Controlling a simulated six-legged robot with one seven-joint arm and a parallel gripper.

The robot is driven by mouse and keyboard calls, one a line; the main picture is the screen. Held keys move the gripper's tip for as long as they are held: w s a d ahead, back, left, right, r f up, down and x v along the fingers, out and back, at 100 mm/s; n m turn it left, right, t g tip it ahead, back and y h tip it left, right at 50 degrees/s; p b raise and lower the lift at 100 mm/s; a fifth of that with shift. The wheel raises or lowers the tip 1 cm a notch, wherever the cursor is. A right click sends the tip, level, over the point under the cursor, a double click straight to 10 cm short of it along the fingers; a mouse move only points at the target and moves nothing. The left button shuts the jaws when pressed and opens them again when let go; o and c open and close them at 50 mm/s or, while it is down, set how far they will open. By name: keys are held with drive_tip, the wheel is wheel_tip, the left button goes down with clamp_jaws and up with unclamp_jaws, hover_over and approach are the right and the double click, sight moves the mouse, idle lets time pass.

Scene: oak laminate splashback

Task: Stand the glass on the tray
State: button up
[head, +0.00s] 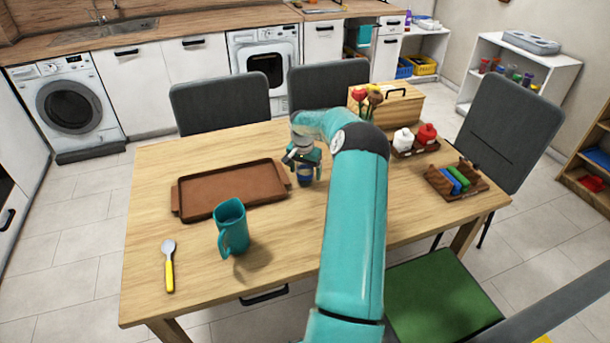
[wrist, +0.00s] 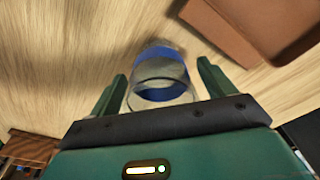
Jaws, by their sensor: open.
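The glass (wrist: 160,78) is clear with a blue band and stands between the two open fingers of my gripper (wrist: 162,85) in the wrist view. In the head view the glass (head: 306,174) shows only in part below my gripper (head: 303,160), just right of the tray. I cannot tell whether the fingers touch it. The brown tray (head: 228,190) lies empty on the wooden table, with a handle at each end. A corner of the tray (wrist: 235,30) also shows at the upper right of the wrist view.
A teal pitcher (head: 232,228) stands in front of the tray, with a yellow-handled spoon (head: 169,266) to its left. A condiment caddy (head: 413,147), a wooden box (head: 400,104), flowers (head: 366,95) and a holder with coloured items (head: 456,181) occupy the right side. Chairs surround the table.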

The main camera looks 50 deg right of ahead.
drive_tip(key=shift+f, duration=0.25)
drive_tip(key=c, duration=1.2)
drive_tip(key=shift+r, duration=0.1)
drive_tip(key=shift+c, duration=0.2)
